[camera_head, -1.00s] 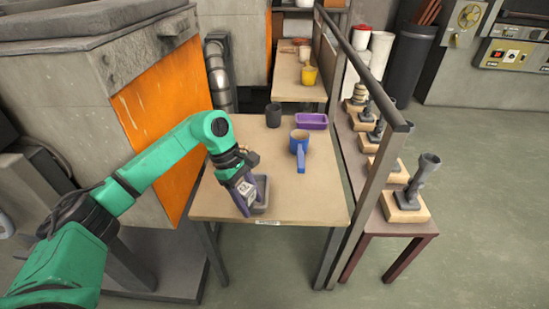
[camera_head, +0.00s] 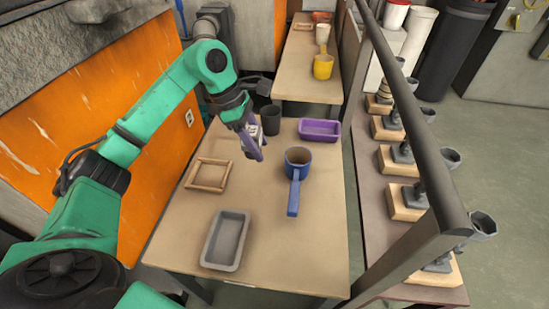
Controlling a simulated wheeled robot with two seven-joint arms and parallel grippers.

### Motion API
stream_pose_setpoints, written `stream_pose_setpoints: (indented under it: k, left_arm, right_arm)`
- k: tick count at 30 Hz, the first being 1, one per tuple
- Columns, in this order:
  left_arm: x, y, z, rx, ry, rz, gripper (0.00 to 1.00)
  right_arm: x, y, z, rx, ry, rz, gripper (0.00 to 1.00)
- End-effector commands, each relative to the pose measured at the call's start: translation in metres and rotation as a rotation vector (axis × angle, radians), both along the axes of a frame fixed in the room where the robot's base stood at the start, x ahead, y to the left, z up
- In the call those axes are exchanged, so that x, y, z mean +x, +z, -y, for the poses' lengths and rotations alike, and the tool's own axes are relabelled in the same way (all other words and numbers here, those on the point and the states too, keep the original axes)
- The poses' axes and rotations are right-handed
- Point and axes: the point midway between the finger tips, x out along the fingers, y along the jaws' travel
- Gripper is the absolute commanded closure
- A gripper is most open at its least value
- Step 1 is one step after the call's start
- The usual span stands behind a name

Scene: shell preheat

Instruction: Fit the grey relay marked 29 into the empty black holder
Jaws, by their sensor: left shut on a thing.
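My left gripper (camera_head: 258,150) has purple fingers and points down above the back left of the table. It is shut on a small pale grey block with dark marks (camera_head: 255,133), which looks like the grey relay; I cannot read its number. The fingers hide part of it. A dark, round, cup-like container (camera_head: 270,119) stands just behind and right of the gripper and is the only black holder-like thing on this table. I cannot see to its bottom, nor tell whether the gripper touches it. My right gripper is not in view.
On the table (camera_head: 275,245) are an empty wooden frame (camera_head: 192,185), a grey tray (camera_head: 244,240), a blue mug-like vessel (camera_head: 293,195) with a long handle and a purple tray (camera_head: 319,130). A dark rail (camera_head: 420,150) runs along the right; an orange panel (camera_head: 90,150) stands at the left.

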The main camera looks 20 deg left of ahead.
Motion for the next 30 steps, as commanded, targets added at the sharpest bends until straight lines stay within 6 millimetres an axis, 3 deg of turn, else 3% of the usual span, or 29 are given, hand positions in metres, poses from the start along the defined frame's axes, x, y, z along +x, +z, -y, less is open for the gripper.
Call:
stream_pose_setpoints:
  k: [5,11,16,21,26,30]
  left_arm:
    - [-0.001,-0.025,0.000,0.001,-0.001,-0.005,1.00]
    - [-0.004,-0.092,0.000,0.000,0.000,-0.009,1.00]
    - [-0.003,-0.141,0.000,-0.001,0.000,-0.004,1.00]
    - [-0.003,-0.166,0.000,-0.001,-0.001,-0.003,1.00]
    - [-0.003,-0.196,0.001,-0.002,0.000,-0.003,1.00]
    - [-0.003,-0.201,0.000,0.000,-0.002,0.001,1.00]
  right_arm:
    - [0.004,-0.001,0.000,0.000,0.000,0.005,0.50]
    - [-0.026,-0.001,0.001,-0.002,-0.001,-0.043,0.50]
    - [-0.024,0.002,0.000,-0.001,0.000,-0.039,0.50]
    - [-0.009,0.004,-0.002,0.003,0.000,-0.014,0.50]
    - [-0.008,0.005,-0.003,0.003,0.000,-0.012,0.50]
    - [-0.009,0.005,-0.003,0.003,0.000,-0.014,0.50]
